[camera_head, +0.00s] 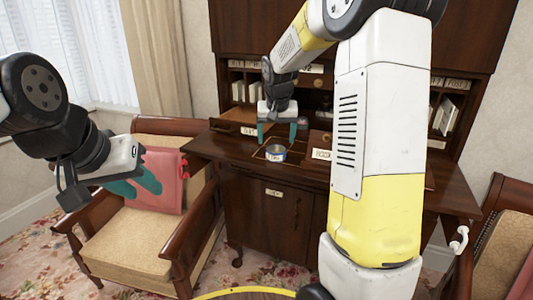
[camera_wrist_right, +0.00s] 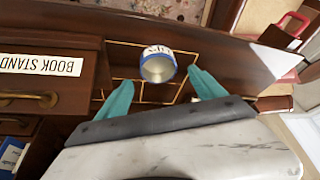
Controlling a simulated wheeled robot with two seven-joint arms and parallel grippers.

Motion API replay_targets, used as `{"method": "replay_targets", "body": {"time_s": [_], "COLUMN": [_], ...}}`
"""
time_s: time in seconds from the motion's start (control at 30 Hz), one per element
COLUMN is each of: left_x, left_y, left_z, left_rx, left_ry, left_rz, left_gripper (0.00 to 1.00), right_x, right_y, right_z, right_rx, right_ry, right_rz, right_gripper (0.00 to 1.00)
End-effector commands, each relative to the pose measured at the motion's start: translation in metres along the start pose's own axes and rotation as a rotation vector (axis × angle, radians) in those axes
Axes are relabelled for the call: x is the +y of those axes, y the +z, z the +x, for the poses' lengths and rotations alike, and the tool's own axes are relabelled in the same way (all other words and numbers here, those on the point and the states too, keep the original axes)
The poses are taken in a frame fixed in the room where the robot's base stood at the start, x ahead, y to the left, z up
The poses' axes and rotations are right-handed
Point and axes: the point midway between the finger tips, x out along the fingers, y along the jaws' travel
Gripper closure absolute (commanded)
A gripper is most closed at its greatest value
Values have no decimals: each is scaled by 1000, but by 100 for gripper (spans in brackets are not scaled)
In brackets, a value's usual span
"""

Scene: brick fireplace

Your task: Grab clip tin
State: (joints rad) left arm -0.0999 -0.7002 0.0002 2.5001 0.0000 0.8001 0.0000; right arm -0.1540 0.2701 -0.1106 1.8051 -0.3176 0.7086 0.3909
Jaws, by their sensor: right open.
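The clip tin (camera_head: 275,153), a small round tin with a blue and white label, stands on the desk's dark writing surface. The right wrist view shows it from above, with its open top and part of the label (camera_wrist_right: 158,66). My right gripper (camera_head: 277,134) is open and empty above the tin, fingers pointing down. In the wrist view its teal fingertips (camera_wrist_right: 160,80) lie to either side of the tin, which appears between them; contact is not visible. My left gripper (camera_head: 140,184) is at the left in front of the armchair, its teal fingers apart and empty.
The wooden desk (camera_head: 215,148) has gold outlines on its top and labelled compartments behind. A drawer labelled BOOK STAND (camera_wrist_right: 45,66) is beside the right gripper.

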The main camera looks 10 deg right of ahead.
Motion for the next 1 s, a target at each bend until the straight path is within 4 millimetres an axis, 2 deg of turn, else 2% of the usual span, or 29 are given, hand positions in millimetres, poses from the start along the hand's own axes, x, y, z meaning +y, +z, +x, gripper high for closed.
{"method": "replay_targets", "body": {"time_s": [0.4,0.7,1.0], "left_x": [0,0,0], "left_y": [0,0,0], "left_z": [0,0,0], "left_rx": [0,0,0], "left_ry": [0,0,0], "left_rz": [0,0,0], "left_gripper": [64,64,64], "right_x": [3,3,2], "right_y": [2,2,2], "right_z": [55,59,59], "right_rx": [-2,0,0], "right_ry": [0,-1,-1], "right_rz": [0,0,-1], "right_gripper": [21,23,82]}}
